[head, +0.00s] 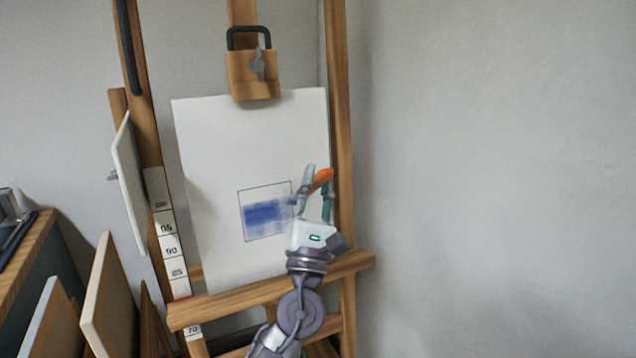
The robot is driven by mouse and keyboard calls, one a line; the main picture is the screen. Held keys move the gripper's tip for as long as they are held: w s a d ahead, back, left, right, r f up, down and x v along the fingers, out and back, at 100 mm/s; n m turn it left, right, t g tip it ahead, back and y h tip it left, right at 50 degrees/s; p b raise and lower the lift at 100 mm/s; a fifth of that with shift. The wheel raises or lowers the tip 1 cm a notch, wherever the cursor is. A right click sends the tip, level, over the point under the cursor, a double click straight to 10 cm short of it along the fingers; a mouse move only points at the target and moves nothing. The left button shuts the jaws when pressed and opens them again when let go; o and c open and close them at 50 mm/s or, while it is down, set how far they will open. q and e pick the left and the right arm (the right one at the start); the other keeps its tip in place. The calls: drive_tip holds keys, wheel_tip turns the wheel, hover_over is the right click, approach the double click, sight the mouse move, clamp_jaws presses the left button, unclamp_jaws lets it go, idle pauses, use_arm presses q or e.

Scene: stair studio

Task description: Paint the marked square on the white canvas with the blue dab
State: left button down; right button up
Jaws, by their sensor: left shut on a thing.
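The white canvas (235,140) stands upright, leaning slightly back on a wooden easel. A thin-outlined square (242,237) is marked on its lower middle. Blue paint (262,212) covers a band across the middle of the square; white shows above it and a paler blue tint below. My left gripper (317,186) is in front of the canvas's right edge, just right of the square. It is shut on an orange tool (322,178). The tool's working end is hidden or too small to make out, so I cannot tell whether it touches the canvas. My right gripper is out of view.
The easel ledge (220,303) runs under the canvas, and a wooden clamp (252,75) holds its top. A numbered scale (169,240) is on the left post. Boards (106,295) and a cabinet (30,245) stand at the left. The right side shows only bare wall.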

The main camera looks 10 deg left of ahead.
use_arm(q)
drive_tip(key=shift+s+a+y+p, duration=0.35)
drive_tip(key=shift+s+a, duration=0.35)
drive_tip(key=shift+a, duration=0.3)
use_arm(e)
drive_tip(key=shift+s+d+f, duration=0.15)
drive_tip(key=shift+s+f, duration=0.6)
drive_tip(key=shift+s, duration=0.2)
use_arm(q)
drive_tip(key=shift+a, duration=0.1)
drive_tip(key=s+a+r+p, duration=0.1)
drive_tip(key=s+a+p, duration=0.1)
drive_tip(key=s+a, duration=0.2)
drive_tip(key=a, duration=0.3)
drive_tip(key=shift+s+a+r+p, duration=0.15)
drive_tip(key=shift+s+p, duration=0.15)
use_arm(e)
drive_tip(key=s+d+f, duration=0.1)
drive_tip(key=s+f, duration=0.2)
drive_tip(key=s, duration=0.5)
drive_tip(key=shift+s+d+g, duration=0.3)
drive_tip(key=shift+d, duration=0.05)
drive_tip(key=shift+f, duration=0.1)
